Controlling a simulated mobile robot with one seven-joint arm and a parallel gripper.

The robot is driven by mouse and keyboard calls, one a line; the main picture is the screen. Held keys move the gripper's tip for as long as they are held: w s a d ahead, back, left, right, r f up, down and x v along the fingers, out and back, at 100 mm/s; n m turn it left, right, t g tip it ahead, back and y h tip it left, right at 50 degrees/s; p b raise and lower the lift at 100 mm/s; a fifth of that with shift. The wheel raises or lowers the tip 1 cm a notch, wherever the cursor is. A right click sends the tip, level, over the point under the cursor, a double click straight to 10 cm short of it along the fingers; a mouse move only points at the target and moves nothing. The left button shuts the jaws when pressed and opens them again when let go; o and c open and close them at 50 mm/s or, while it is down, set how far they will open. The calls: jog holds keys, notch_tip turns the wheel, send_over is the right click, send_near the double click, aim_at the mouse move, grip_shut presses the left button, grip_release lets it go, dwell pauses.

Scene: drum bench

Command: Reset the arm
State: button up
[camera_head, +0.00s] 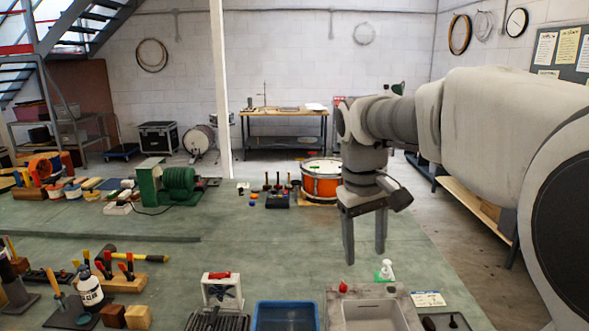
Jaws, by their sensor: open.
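My gripper (364,240) hangs with its fingers pointing down over the right part of the green bench (270,235). Its two fingers are apart, with nothing visible between them. My arm comes in from the right edge of the view and bends down at the wrist. The fingertips appear above the bench top, behind the small sink; their exact height I cannot tell.
Near the front stand a grey sink (368,315), a blue tray (285,316), a white-framed device (222,290) and a spray bottle (385,270). An orange drum (322,182) and a green machine (180,184) stand farther back. Tools crowd the left; the bench middle is clear.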

jog(key=s+d+f+m+t, duration=0.1)
jog(key=s+f+t, duration=0.1)
jog(key=s, duration=0.7)
jog(key=s+f+m+t+y, duration=0.1)
jog(key=s+f+m+t, duration=0.1)
jog(key=s, duration=0.7)
jog(key=shift+s+d+m+t, duration=0.3)
jog(key=shift+d+t, duration=0.05)
jog(key=shift+t, duration=0.05)
jog(key=shift+d, duration=0.1)
